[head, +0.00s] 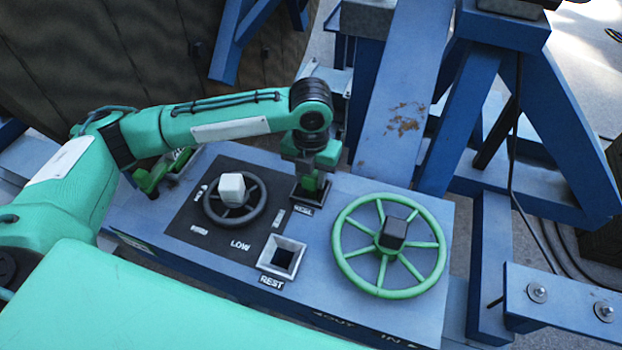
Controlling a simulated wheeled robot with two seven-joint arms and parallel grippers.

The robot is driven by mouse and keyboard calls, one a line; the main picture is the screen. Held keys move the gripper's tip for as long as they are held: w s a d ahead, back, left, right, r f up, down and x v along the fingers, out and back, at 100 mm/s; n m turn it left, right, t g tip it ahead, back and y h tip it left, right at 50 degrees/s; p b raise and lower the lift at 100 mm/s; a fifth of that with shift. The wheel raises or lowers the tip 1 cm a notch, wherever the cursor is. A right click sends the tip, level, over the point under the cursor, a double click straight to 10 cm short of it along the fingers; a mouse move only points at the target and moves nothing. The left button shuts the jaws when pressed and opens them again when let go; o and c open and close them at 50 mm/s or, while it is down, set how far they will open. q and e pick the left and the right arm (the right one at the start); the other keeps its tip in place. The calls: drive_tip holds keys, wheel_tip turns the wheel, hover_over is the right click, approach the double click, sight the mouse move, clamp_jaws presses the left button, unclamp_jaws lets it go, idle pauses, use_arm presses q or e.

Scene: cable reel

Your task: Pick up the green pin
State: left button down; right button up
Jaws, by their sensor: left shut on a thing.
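The green pin (310,187) stands in a dark square socket near the middle of the blue-grey console (350,185). My left gripper (313,172) reaches down over it from above and is shut on it. Only part of the pin shows between the gripper and the socket; its lower end is hidden in the socket. I cannot tell whether it has lifted at all. My right gripper is not in view.
An empty square socket marked REST (282,257) lies in front of the pin. A black handwheel with a white knob (232,190) is to the left, a larger green handwheel (345,245) to the right. Blue steel frames (540,130) rise at the right and back.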

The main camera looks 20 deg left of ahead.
use_arm(q)
wheel_tip(320, 180, up, 30)
drive_tip(key=p, duration=0.8)
drive_tip(key=shift+p, duration=0.4)
idle(0.9)
idle(0.8)
